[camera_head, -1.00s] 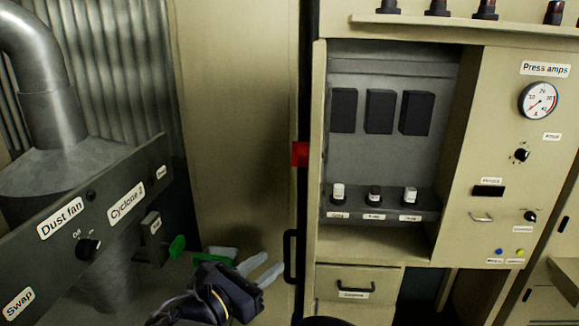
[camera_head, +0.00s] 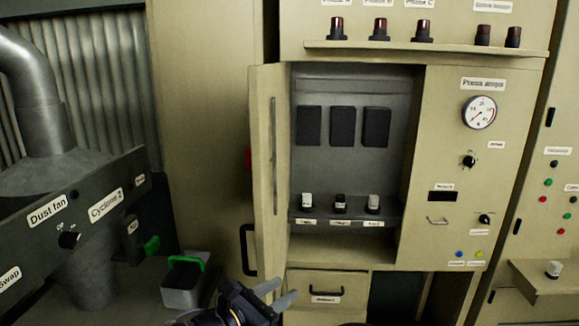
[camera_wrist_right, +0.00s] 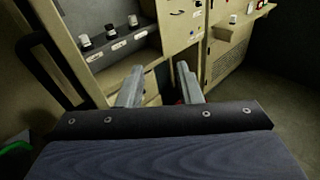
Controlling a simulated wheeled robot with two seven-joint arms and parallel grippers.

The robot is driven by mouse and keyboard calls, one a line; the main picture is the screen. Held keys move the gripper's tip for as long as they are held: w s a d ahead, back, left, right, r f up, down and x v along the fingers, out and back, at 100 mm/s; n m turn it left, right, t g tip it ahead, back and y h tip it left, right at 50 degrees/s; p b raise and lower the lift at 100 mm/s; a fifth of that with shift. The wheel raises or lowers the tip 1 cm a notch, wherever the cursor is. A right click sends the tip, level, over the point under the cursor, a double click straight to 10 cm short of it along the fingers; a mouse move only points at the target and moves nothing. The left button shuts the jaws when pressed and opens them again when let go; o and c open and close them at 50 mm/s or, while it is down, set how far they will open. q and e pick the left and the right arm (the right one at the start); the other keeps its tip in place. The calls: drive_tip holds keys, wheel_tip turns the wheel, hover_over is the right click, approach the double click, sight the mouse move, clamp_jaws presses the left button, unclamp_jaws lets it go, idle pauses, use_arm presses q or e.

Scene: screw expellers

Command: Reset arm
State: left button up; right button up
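My right gripper (camera_head: 287,287) shows at the bottom middle of the head view, in front of the cabinet's lower drawer area. Its two grey fingers are apart, and the right wrist view (camera_wrist_right: 160,68) shows an empty gap between them. My left gripper is not in the head view. The press cabinet (camera_head: 455,140) stands ahead with its door (camera_head: 266,180) swung open at the left. Inside are dark blocks (camera_head: 342,127) and a shelf (camera_head: 385,216) with several small labelled knobs.
A drawer (camera_head: 314,290) with a black handle is below the opening. A grey bin (camera_head: 181,290) with a green handle stands left of my right gripper. The Dust fan and Cyclone 2 panel (camera_head: 100,235) is at left. A small ledge (camera_head: 545,280) juts out at right.

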drive_tip(key=s+d+f+m+g+y+b, duration=0.1)
drive_tip(key=s+d+f+m+g+y, duration=0.2)
drive_tip(key=d, duration=0.5)
drive_tip(key=s+d+f+m+g+y, duration=0.25)
drive_tip(key=s+d+m+g, duration=0.2)
drive_tip(key=d, duration=0.25)
drive_tip(key=s+d+f+m+g+y+b, duration=0.1)
drive_tip(key=s+d+f+m+g+y, duration=0.15)
drive_tip(key=d+m, duration=0.4)
drive_tip(key=s+d+f+m+t+y+b, duration=0.1)
drive_tip(key=s+m+y, duration=0.6)
drive_tip(key=s+m, duration=0.7)
wheel_tip(320, 180, down, 3)
drive_tip(key=shift+s+d+r+m+t+b, duration=0.25)
drive_tip(key=shift+s+t+b, duration=0.3)
drive_tip(key=shift+t, duration=0.65)
